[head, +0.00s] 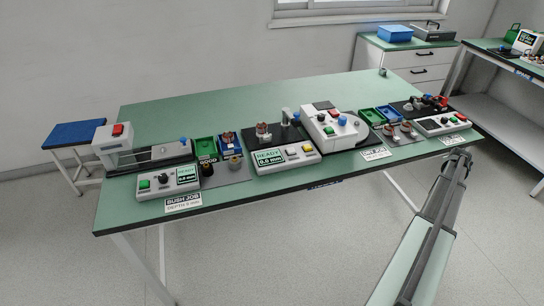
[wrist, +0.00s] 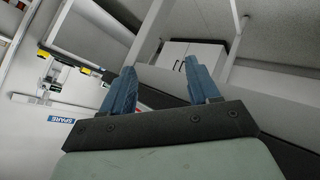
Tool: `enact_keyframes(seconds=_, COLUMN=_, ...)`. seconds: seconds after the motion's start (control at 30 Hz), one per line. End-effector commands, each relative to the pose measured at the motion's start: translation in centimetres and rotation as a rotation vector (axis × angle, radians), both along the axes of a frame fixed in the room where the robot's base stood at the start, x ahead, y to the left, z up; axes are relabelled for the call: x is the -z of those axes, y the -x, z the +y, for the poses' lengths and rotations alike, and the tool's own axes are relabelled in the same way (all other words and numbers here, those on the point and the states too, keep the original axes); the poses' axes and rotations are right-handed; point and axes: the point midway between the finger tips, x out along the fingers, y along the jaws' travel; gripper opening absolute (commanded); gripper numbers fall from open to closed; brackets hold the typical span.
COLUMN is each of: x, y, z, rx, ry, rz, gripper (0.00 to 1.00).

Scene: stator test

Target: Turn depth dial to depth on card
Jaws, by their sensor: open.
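The job card (head: 183,202) lies at the front left edge of the green bench and reads "BUSH JOB, DEPTH 5 mm". Behind it is the press unit's control box (head: 167,182), with a green button, a dark round knob and a small display starting with "READY"; its depth figure is too small to read surely. The dark knob (head: 163,178) may be the depth dial; I cannot tell its setting. My gripper shows in the wrist view (wrist: 160,90) with two blue fingers spread apart and nothing between them. It is away from the control box.
A middle station (head: 285,155) reads "READY 0.5 mm" and has its own buttons. A right station (head: 442,123) stands near the bench's right end. Green and blue bins (head: 205,148) sit between stations. The bench's back strip is clear. A blue-topped stool (head: 75,134) stands left.

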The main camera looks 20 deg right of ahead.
Motion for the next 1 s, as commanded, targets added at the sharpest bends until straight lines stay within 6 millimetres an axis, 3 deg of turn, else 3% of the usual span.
enact_keyframes(seconds=0.03, x=-3.0, y=0.9, z=-3.1, rx=0.008, ry=0.051, rz=-0.016, gripper=0.61)
enact_keyframes(seconds=0.2, x=-12.2, y=3.4, z=-9.4, rx=0.013, ry=0.213, rz=-0.045, gripper=0.61)
enact_keyframes(seconds=0.33, x=-18.4, y=3.7, z=-11.3, rx=0.005, ry=0.308, rz=-0.062, gripper=0.61)
enact_keyframes(seconds=0.47, x=-23.9, y=2.4, z=-11.1, rx=-0.015, ry=0.376, rz=-0.08, gripper=0.61)
enact_keyframes(seconds=0.57, x=-27.6, y=-0.1, z=-9.5, rx=-0.049, ry=0.411, rz=-0.095, gripper=0.61)
enact_keyframes(seconds=0.7, x=-31.3, y=-5.6, z=-4.8, rx=-0.121, ry=0.424, rz=-0.11, gripper=0.61)
enact_keyframes(seconds=0.83, x=-32.5, y=-11.0, z=0.3, rx=-0.201, ry=0.403, rz=-0.103, gripper=0.61)
enact_keyframes(seconds=1.0, x=-32.2, y=-18.2, z=8.0, rx=-0.324, ry=0.35, rz=-0.065, gripper=0.61)
